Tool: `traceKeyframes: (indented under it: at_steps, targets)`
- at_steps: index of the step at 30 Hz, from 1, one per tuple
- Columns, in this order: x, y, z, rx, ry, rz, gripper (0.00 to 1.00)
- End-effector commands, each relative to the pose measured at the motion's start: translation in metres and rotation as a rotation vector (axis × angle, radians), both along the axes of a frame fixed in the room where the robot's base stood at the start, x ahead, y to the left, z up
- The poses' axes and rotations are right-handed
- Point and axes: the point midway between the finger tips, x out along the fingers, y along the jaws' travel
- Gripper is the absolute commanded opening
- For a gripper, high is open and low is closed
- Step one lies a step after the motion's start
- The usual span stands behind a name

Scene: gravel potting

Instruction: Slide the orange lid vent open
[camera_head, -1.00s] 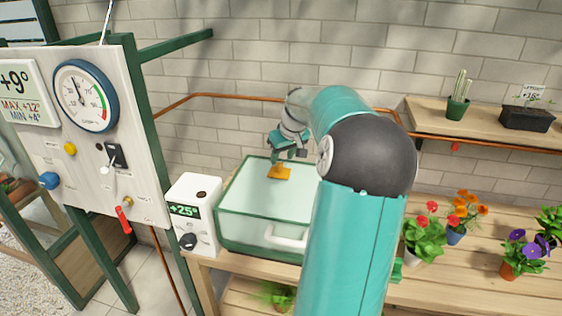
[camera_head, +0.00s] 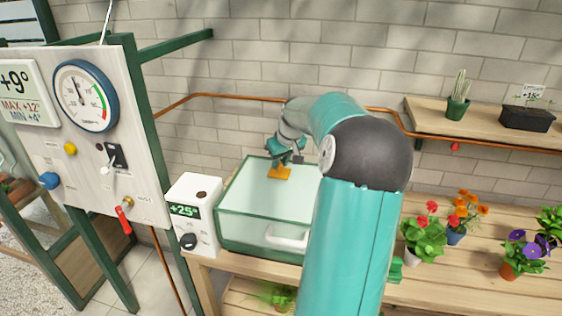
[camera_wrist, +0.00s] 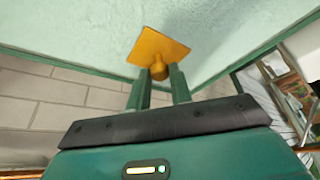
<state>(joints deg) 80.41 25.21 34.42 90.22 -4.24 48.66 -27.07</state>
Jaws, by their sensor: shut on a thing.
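The orange lid vent (camera_head: 279,174) is a flat square plate on the pale glass lid of the green-framed box (camera_head: 264,221). In the wrist view the vent plate (camera_wrist: 155,46) lies against the pale lid (camera_wrist: 90,28), with a round orange knob (camera_wrist: 159,71) standing out from it. My gripper (camera_head: 287,160) reaches down to the vent from behind the box. In the wrist view the two fingers of my gripper (camera_wrist: 159,84) are shut on the knob, one on each side. The opening under the plate is hidden.
A white control box (camera_head: 193,212) reading +25° stands left of the glass box. Red flowers (camera_head: 424,235) and other potted plants stand on the wooden bench to the right. A copper pipe (camera_head: 235,97) runs along the brick wall behind.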

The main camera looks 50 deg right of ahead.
Motion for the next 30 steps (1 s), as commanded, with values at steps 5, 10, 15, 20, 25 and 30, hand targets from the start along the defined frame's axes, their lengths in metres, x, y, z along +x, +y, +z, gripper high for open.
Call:
traceKeyframes:
  at_steps: [5, 10, 15, 20, 25, 30]
  targets:
    - [0.021, 0.010, 0.000, 0.000, -0.001, 0.008, 0.00]
    - [0.042, 0.019, 0.001, -0.001, -0.002, 0.006, 0.00]
    - [0.053, 0.023, 0.001, -0.001, -0.002, 0.002, 0.00]
    - [0.054, 0.024, 0.001, 0.000, -0.003, 0.002, 0.00]
    - [0.056, 0.025, 0.001, 0.001, -0.006, 0.004, 0.25]
    - [0.055, 0.024, 0.001, 0.001, -0.004, 0.003, 0.43]
